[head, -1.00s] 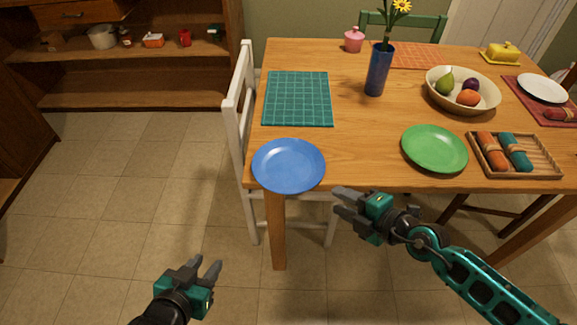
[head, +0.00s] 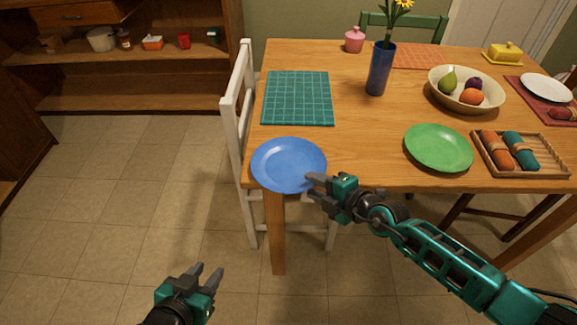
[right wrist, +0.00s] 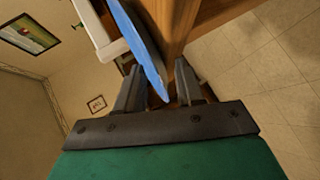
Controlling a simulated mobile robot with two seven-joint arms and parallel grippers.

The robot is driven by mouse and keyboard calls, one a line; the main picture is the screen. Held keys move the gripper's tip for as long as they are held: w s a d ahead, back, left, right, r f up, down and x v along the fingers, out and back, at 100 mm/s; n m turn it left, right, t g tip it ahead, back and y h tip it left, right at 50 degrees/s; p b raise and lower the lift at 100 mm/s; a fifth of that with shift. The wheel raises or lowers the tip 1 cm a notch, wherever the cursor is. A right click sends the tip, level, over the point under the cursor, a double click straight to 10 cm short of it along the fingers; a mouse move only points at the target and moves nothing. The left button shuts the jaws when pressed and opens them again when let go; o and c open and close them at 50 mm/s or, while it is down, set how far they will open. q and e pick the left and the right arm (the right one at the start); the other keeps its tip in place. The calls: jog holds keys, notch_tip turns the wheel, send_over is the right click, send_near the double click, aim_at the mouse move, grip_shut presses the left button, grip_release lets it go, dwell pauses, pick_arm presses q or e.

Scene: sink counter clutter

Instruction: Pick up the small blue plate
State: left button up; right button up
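The small blue plate (head: 285,163) lies at the table's near left corner, its rim reaching over the front edge. My right gripper (head: 312,187) is at the plate's near right rim in the head view. In the right wrist view the plate (right wrist: 142,45) shows edge-on, and its rim reaches between the two spread fingers of the right gripper (right wrist: 157,88), with gaps visible on both sides. My left gripper (head: 207,275) is open and empty, low over the floor and away from the table.
A green plate (head: 438,148) and a wooden tray (head: 545,155) with rolled napkins lie to the right. A teal placemat (head: 298,98) lies behind the blue plate. A white chair (head: 240,110) stands against the table's left side. A blue vase (head: 380,70) stands further back.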

grip_shut()
dwell(0.3)
jog(key=shift+r, duration=0.1)
